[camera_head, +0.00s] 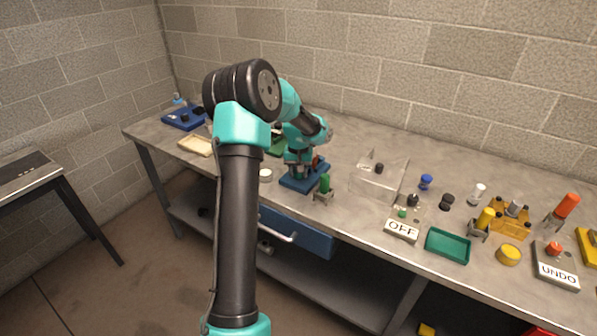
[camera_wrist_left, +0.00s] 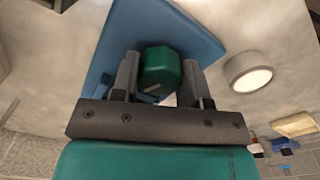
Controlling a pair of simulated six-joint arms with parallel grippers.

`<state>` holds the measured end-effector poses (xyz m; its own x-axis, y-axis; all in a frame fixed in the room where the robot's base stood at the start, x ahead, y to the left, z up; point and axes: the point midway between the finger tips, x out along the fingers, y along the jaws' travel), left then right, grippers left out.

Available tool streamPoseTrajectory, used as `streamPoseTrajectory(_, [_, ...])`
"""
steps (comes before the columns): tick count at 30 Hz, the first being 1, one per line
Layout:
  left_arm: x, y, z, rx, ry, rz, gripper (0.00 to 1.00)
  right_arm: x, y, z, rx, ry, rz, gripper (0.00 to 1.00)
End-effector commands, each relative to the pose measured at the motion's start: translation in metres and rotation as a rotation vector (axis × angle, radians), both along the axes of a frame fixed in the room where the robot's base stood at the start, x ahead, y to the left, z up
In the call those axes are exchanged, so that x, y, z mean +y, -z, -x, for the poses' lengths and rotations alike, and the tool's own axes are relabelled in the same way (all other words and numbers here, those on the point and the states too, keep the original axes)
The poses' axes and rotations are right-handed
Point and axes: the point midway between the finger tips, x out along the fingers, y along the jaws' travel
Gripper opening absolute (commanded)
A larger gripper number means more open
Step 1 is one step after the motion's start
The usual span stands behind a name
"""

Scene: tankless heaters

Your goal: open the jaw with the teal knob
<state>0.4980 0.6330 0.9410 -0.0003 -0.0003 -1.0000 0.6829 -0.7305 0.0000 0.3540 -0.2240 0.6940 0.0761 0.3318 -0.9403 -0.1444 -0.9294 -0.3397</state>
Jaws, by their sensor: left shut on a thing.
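The teal knob (camera_wrist_left: 160,68) shows in the left wrist view as a dark teal, many-sided cap with a light mark on its face. It sits between the two fingers of my left gripper (camera_wrist_left: 160,80), which is shut on it. Behind it is the blue base (camera_wrist_left: 205,45) of the fixture. In the head view my left gripper (camera_head: 298,170) is over this blue base (camera_head: 301,186), and a small red part (camera_head: 317,161) shows beside it. My arm and gripper hide the knob and most of the jaw there, so how wide the jaw stands cannot be told. My right gripper is not in view.
A green-topped holder (camera_head: 324,186) stands close to the right of the blue base. A white round piece (camera_head: 265,175) lies to its left. A clear box (camera_head: 379,176), an OFF switch (camera_head: 402,230) and a teal tray (camera_head: 448,246) are further right. A blue drawer (camera_head: 300,234) is below.

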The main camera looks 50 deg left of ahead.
Motion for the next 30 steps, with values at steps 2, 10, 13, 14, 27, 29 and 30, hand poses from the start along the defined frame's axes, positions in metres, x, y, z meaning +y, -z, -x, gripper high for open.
streamPoseTrajectory(2, [0.0003,-0.0008,-0.0002,-0.001,-0.059,-0.001,0.17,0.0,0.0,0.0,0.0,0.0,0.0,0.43])
streamPoseTrajectory(10, [0.0003,-0.0008,-0.0002,-0.001,-0.202,-0.001,0.17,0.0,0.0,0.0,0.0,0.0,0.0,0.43])
streamPoseTrajectory(13, [0.0003,-0.0009,-0.0002,-0.001,-0.227,-0.001,0.17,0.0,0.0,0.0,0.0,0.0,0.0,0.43])
streamPoseTrajectory(14, [0.0003,-0.0009,-0.0002,-0.001,-0.233,-0.001,0.17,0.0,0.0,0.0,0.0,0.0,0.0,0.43])
streamPoseTrajectory(27, [0.0004,-0.0009,-0.0003,-0.001,-0.245,-0.001,0.17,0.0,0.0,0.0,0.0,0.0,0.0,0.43])
streamPoseTrajectory(29, [0.0004,-0.0009,-0.0003,-0.001,-0.245,-0.001,0.46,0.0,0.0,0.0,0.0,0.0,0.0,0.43])
streamPoseTrajectory(30, [0.0003,-0.0008,-0.0002,-0.001,-0.245,-0.001,0.5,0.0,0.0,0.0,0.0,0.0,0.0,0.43])
